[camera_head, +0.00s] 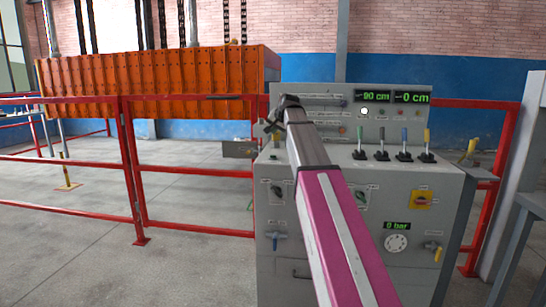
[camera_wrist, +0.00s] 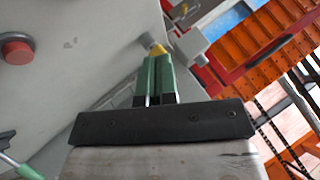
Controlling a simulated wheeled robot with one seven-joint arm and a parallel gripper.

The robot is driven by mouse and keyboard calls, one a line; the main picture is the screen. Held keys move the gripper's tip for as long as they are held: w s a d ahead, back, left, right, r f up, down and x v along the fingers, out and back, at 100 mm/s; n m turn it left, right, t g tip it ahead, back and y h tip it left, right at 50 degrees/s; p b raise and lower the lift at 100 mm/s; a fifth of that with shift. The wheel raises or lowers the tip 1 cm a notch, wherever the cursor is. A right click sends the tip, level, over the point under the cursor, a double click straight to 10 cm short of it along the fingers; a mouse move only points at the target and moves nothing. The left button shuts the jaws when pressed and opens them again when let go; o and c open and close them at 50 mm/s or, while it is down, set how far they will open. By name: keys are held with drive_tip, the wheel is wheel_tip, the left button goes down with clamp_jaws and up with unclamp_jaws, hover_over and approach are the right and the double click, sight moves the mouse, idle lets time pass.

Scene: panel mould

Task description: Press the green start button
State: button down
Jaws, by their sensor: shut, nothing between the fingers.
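The grey control panel (camera_head: 400,175) stands in front of me, and it also fills the left of the wrist view (camera_wrist: 85,60). No green start button can be made out in either view; my arm covers part of the panel face. My gripper (camera_head: 272,127) is at the panel's upper left edge in the head view. In the wrist view its green fingers (camera_wrist: 157,62) are shut and empty, pointing past the panel face. A small yellow-tipped part (camera_wrist: 157,48) shows just beyond the fingertips; whether they touch cannot be told. A red button (camera_wrist: 17,50) is to the left.
Several levers (camera_head: 404,145) stand on the panel's ledge, right of my arm; one green-handled lever (camera_wrist: 20,167) shows in the wrist view. Red railings (camera_head: 190,172) run left of the panel, with a large orange mould (camera_head: 150,80) behind. Displays (camera_head: 375,97) read 90 cm and 0 cm.

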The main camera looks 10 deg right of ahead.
drive_tip(key=shift+f, duration=3.95)
drive_tip(key=shift+f, duration=0.1)
drive_tip(key=shift+f, duration=0.3)
drive_tip(key=shift+f, duration=0.5)
drive_tip(key=shift+r, duration=0.9)
drive_tip(key=shift+r, duration=2.55)
